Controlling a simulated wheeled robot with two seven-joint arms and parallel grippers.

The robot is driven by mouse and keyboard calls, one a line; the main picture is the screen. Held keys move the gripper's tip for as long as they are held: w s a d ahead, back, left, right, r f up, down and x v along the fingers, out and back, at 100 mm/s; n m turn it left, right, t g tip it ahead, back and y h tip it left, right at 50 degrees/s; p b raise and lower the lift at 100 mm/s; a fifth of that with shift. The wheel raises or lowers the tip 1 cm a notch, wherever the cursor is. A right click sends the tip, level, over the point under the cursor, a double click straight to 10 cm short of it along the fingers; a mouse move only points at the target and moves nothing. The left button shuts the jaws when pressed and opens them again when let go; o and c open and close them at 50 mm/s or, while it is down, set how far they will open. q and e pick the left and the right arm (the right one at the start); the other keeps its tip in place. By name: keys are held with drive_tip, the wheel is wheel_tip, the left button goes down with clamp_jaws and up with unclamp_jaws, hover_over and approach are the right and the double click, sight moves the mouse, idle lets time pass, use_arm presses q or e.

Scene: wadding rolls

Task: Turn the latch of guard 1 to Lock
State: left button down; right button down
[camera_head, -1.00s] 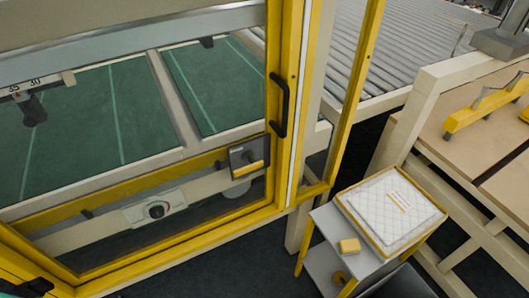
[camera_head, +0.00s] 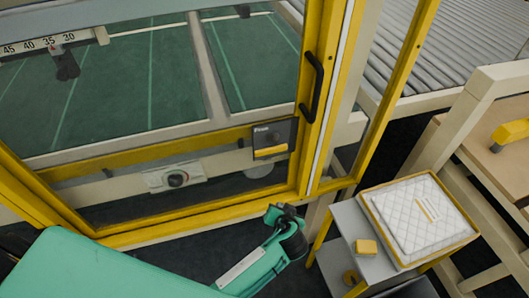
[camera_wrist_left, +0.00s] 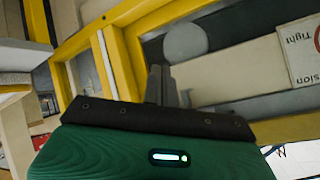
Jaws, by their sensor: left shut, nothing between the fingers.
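Guard 1 appears to be the yellow-framed clear door (camera_head: 315,150), standing shut, with a black bar handle (camera_head: 312,87) on its right upright. I cannot make out a latch or a Lock mark. A dark plate (camera_head: 273,138) with a small label shows near the door's lower right corner. My left gripper (camera_head: 290,225) is low in front of the door's lower right corner, empty. Its fingers (camera_wrist_left: 161,85) are shut together in the left wrist view, pointing towards the yellow frame (camera_wrist_left: 125,60). Contact cannot be seen. My right gripper is out of view.
Behind the pane are a black knob on a white plate (camera_head: 177,179) and a numbered scale (camera_head: 45,43). A grey stand (camera_head: 350,225) at right holds a tray with a white quilted pad (camera_head: 425,215) and a yellow block (camera_head: 366,247). A roller conveyor (camera_head: 455,40) lies behind.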

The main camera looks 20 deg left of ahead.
use_arm(q)
drive_tip(key=s+r+n+t+y, duration=0.1)
drive_tip(key=r+n, duration=0.1)
drive_tip(key=r, duration=0.6)
drive_tip(key=s+a+r+n+y, duration=0.1)
drive_tip(key=r+n, duration=0.2)
drive_tip(key=r, duration=0.6)
drive_tip(key=s+r+n+t+y+b, duration=0.1)
drive_tip(key=r+n+y, duration=0.1)
drive_tip(key=r, duration=0.7)
drive_tip(key=shift+s+a+r+n+t, duration=0.2)
drive_tip(key=shift+a+n+t, duration=0.1)
drive_tip(key=shift+n, duration=0.4)
drive_tip(key=p, duration=0.4)
hover_over(264, 151)
drive_tip(key=s, duration=0.2)
wheel_tip(264, 151, down, 2)
drive_tip(key=f, duration=0.1)
drive_tip(key=f+p, duration=0.1)
drive_tip(key=f, duration=0.2)
drive_tip(key=shift+d+p, duration=0.25)
drive_tip(key=shift+p, duration=0.05)
drive_tip(key=shift+w+f, duration=0.1)
drive_tip(key=shift+f, duration=0.25)
